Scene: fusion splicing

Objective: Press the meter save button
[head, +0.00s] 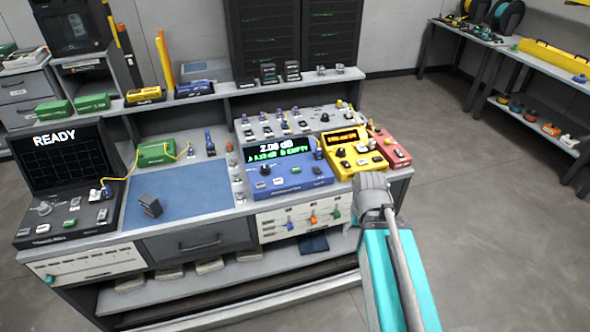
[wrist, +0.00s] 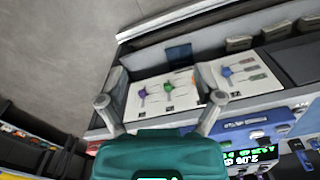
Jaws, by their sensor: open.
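The blue meter (head: 290,172) stands on the right half of the bench in the head view. Its lit display (head: 283,150) reads 2.08 dB, with a second line that ends in EMPTY. A dark knob and small buttons sit on its front; I cannot read which button is save. The meter also shows upside down at the right of the wrist view (wrist: 235,137). My gripper (wrist: 161,98) is open and empty in the wrist view, its two grey fingers wide apart, to the left of the meter there. In the head view its fingers cannot be made out.
A yellow device (head: 357,165) and a red device (head: 396,153) stand right of the meter, close to my arm. A blue mat (head: 185,193) with a small dark block (head: 149,205) lies left. A black splicer (head: 62,170) reads READY. The floor at right is clear.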

